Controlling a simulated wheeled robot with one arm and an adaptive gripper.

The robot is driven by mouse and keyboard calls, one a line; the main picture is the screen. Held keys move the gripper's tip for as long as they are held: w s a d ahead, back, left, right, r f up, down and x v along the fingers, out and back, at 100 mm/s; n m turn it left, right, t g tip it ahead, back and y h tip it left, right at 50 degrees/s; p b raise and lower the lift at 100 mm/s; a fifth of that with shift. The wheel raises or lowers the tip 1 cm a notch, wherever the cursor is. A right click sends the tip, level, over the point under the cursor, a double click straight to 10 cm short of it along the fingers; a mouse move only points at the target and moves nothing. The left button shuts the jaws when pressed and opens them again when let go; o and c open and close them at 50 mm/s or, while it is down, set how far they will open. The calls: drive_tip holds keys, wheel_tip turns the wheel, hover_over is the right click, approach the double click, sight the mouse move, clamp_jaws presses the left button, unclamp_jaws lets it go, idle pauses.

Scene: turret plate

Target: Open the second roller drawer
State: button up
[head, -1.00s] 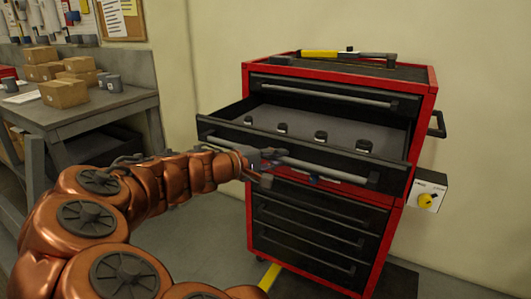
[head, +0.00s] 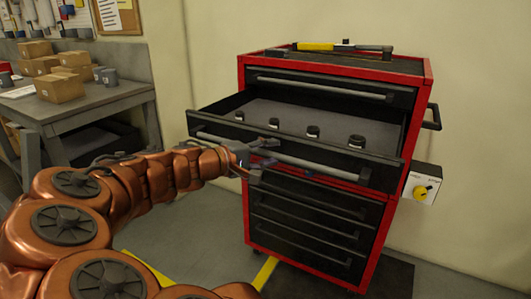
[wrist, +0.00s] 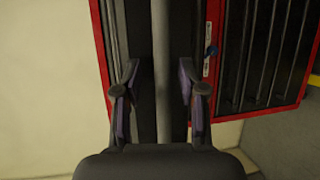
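The second drawer (head: 212,122) of the red and black roller cabinet is pulled well out, its grey interior showing with several small black round items inside. Its long grey handle bar (head: 322,165) runs along the front. My gripper (head: 262,160) is at the left-middle part of this bar. In the wrist view the bar (wrist: 162,70) runs between the two fingers of my gripper (wrist: 160,100), with a gap on each side. The fingers are open and straddle the bar. The rear of the drawer is hidden inside the cabinet.
The top drawer (head: 335,87) and lower drawers (head: 305,235) are shut. A yellow and black tool (head: 340,46) lies on the cabinet top. A box with a yellow knob (head: 420,190) is at its right side. A workbench with cardboard boxes (head: 60,88) stands left.

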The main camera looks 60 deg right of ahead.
drive_tip(key=shift+w+a, duration=0.3)
drive_tip(key=shift+a, duration=0.15)
drive_tip(key=v, duration=1.1)
drive_tip(key=shift+r, duration=0.2)
drive_tip(key=shift+s, duration=0.1)
idle(0.3)
